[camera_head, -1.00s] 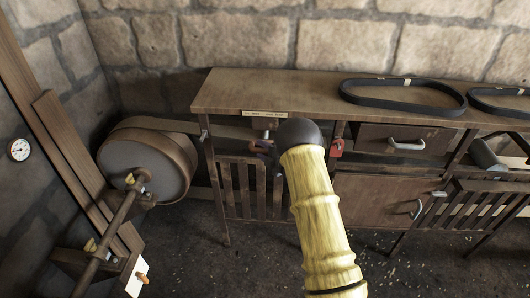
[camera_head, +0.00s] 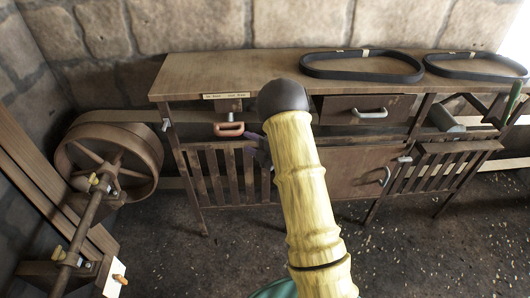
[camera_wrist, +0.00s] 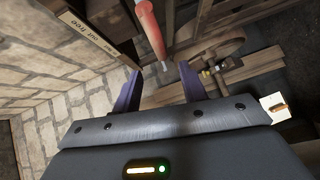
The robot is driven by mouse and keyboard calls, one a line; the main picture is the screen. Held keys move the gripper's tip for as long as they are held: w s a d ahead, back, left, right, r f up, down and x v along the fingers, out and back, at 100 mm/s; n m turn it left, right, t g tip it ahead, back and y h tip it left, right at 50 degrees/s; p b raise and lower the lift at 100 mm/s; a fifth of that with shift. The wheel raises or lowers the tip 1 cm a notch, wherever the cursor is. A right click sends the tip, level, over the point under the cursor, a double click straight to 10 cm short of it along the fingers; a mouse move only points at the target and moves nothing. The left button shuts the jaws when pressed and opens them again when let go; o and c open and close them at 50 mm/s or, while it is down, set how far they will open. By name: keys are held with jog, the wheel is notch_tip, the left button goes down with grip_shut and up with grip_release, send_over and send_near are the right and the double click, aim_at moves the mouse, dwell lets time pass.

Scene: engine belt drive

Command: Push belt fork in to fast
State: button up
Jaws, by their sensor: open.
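The belt fork's orange-red handle (camera_head: 229,129) hangs under the bench top's front edge, below a small label (camera_head: 226,96) with two words. In the head view only a bit of purple shows, just right of and below the handle; my yellow arm hides the rest.
A spoked belt pulley (camera_head: 108,165) stands at the left, with a shaft and wooden beams in front. Belt loops (camera_head: 361,66) lie on the bench top (camera_head: 215,72). A drawer (camera_head: 369,109) and slatted panels are below. The floor in front is clear.

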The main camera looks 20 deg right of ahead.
jog(key=v, duration=0.6)
jog(key=shift+b, duration=0.4)
jog(key=s+d+r+m+g+h+p, duration=0.1)
jog(key=s+r+m+g+h+p, duration=0.3)
jog(key=r+m+h, duration=0.65)
jog(key=s+a+m+g+y+p, duration=0.1)
jog(key=s+a+m+g, duration=0.2)
jog(key=s+m, duration=0.3)
jog(key=s+a+m+g+y+p, duration=0.1)
jog(key=s+a+m+g, duration=0.2)
jog(key=s, duration=1.1)
jog(key=m+g, duration=0.1)
jog(key=m, duration=0.2)
jog(key=shift+s+a+r, duration=0.15)
jog(key=shift+s+r, duration=0.1)
jog(key=shift+r, duration=0.1)
dwell(1.0)
